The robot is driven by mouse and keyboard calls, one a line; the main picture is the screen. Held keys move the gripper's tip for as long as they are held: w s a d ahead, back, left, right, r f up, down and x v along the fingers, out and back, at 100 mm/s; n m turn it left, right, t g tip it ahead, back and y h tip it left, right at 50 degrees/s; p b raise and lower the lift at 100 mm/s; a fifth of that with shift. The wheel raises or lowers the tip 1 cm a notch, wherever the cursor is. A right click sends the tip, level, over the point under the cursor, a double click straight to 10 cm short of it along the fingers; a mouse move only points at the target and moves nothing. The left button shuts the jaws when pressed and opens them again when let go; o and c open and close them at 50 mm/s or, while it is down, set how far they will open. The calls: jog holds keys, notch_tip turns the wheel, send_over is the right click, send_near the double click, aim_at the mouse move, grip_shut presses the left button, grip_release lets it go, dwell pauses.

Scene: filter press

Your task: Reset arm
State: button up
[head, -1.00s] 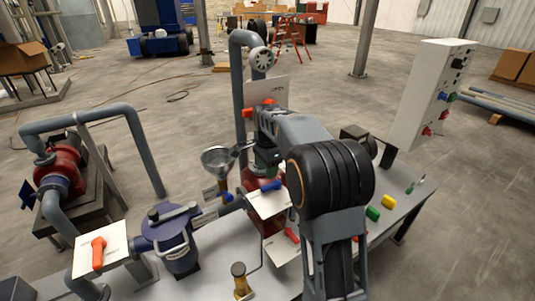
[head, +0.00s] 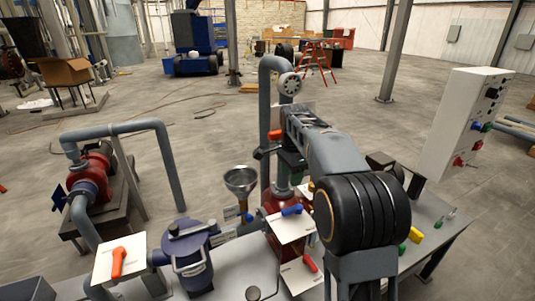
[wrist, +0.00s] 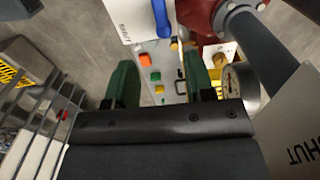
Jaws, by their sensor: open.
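My gripper shows in the wrist view (wrist: 160,90) with its two green fingers apart and nothing between them. In the head view my arm reaches from the lower right toward the pipes, and the gripper end is mostly hidden behind the arm links. Beyond the open fingers, in the wrist view, lie an orange block (wrist: 145,59) and a green block (wrist: 156,76) on a pale surface. A blue handle (wrist: 161,18) on a white plate and a round gauge (wrist: 238,83) are close by.
A metal funnel (head: 240,180) and the dark blue filter vessel (head: 190,255) stand left of my arm. A white plate with an orange handle (head: 118,262) is at lower left. The control box (head: 465,122) stands at right. Open floor lies behind the bench.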

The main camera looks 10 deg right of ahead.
jog(key=s+a+f+n+t, duration=0.1)
jog(key=s+f+n, duration=0.1)
jog(key=s+n, duration=0.3)
jog(key=s+a+f+n+t, duration=0.1)
jog(key=s+n, duration=0.4)
jog(key=s, duration=0.5)
jog(key=s+a+f+n+t, duration=0.2)
jog(key=s+a+n, duration=0.1)
jog(key=s+n, duration=0.3)
jog(key=shift+s+a+f, duration=0.25)
jog(key=shift+s+f, duration=0.15)
jog(key=shift+s, duration=0.55)
